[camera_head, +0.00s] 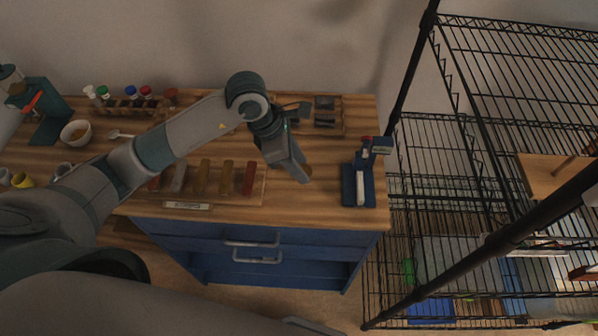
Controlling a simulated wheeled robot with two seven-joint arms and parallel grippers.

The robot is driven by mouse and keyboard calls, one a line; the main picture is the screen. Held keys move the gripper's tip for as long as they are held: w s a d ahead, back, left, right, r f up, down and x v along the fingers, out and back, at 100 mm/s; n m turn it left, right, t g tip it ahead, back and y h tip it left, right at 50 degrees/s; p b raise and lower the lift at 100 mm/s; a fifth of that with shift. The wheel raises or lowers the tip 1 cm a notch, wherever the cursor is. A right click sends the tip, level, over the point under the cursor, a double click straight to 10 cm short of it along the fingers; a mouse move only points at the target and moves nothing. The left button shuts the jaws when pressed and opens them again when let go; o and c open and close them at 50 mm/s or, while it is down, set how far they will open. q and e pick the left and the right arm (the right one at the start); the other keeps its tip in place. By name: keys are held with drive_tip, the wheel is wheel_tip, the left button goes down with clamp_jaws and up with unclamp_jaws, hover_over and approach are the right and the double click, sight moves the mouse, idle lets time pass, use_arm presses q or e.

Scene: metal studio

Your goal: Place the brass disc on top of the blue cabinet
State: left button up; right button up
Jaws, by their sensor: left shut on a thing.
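The blue cabinet (200,237) stands below me with a striped wooden top (330,215) and metal drawer handles. My left arm reaches in from the left, across the top. My left gripper (303,174) points down and right over the middle-right of the wooden top. It is shut on a small brownish thing at its fingertips, which looks like the brass disc (307,171). Most of the disc is hidden by the fingers. I cannot tell whether it touches the wood. My right gripper is not in view.
A blue stand (348,187) is right of my left gripper. A wooden tray with coloured bars (227,178) lies left of it. A dark-compartment box (325,103) is behind. Black wire shelving (440,150) rises at the right. Bare wood shows near the front right.

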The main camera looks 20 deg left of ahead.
use_arm(q)
drive_tip(key=shift+f+p, duration=0.9)
drive_tip(key=shift+f, duration=1.05)
drive_tip(key=shift+f, duration=0.1)
drive_tip(key=shift+f, duration=0.1)
drive_tip(key=o, duration=1.1)
drive_tip(key=shift+r, duration=0.25)
